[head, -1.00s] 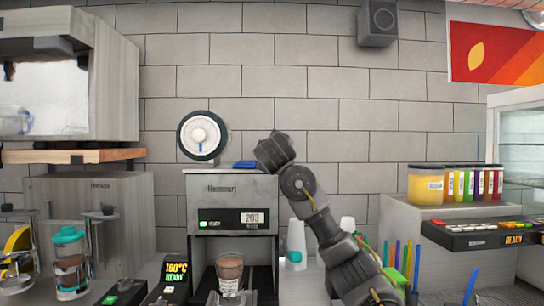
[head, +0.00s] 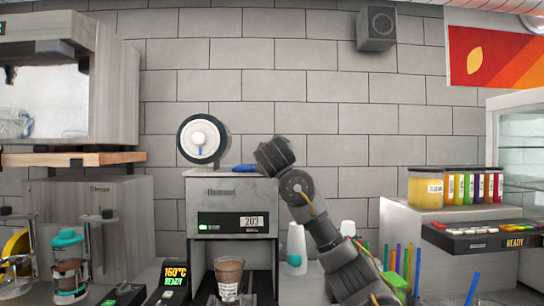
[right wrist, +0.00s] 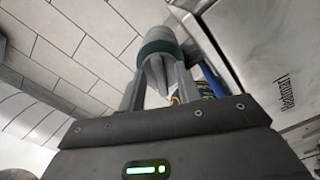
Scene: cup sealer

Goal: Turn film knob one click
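The cup sealer (head: 216,195) stands in the middle of the head view with a lit 203 display. A film roll (head: 203,137) with a dark rim, white disc and short blue bar sits above its top left. My right arm reaches up on the sealer's right; its dark end is near the top right corner, and the fingertips cannot be made out there. In the right wrist view my right gripper (right wrist: 158,72) has fingers either side of a grey, teal-banded round part (right wrist: 157,40); contact is unclear. I cannot tell whether this is the film knob. My left gripper is not in view.
A cup with brown contents (head: 229,278) stands in the sealer's bay. A blue item (head: 245,167) lies on the sealer's top. White cups (head: 297,245) and coloured straws (head: 397,262) stand to the right, near my right arm. A teal-lidded jar (head: 68,260) stands left.

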